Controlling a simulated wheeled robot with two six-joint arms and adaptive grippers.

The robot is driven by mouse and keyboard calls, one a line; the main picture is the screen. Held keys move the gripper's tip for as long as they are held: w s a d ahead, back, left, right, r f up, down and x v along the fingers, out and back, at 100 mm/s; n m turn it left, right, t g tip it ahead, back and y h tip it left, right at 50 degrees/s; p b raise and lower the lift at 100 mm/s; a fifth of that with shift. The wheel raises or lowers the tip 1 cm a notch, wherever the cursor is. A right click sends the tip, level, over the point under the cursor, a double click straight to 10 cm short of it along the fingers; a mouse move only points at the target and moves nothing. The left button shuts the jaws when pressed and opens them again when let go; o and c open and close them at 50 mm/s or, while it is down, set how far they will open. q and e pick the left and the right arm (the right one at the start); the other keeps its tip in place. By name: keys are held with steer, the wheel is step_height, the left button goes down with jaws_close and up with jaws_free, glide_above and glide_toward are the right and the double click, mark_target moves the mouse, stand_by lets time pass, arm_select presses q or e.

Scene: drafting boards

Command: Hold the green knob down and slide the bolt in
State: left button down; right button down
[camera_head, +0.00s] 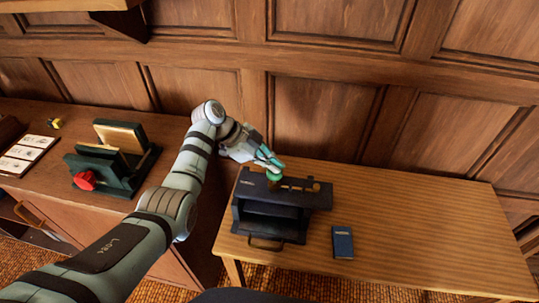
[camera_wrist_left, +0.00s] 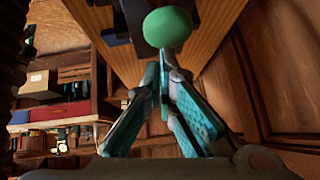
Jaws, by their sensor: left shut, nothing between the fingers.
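The green knob (camera_head: 273,174) sits on top of a dark box-like fixture (camera_head: 272,212) on the striped wooden table. My left gripper (camera_head: 270,162) comes in from the left, with its closed fingertips right at the knob. In the left wrist view the round green knob (camera_wrist_left: 167,27) is just beyond the fingertips (camera_wrist_left: 168,58), which are shut with nothing between them. I cannot tell whether the tips touch the knob or how far down it is. A small brass piece (camera_head: 316,187), perhaps the bolt's end, shows on the fixture's top to the knob's right. My right gripper is out of view.
A dark blue booklet (camera_head: 342,242) lies right of the fixture. The table's right part (camera_head: 430,225) is clear. On the left bench stand a green device with a red knob (camera_head: 85,180) and a card board (camera_head: 27,155). A panelled wall is behind.

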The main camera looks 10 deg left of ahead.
mark_target(276, 176)
arm_select(q)
steer(key=shift+a+f, duration=0.1)
steer(key=shift+f, duration=0.15)
step_height(276, 176, down, 2)
steer(key=shift+f, duration=0.25)
steer(key=shift+s, duration=0.1)
steer(key=shift+f, duration=0.1)
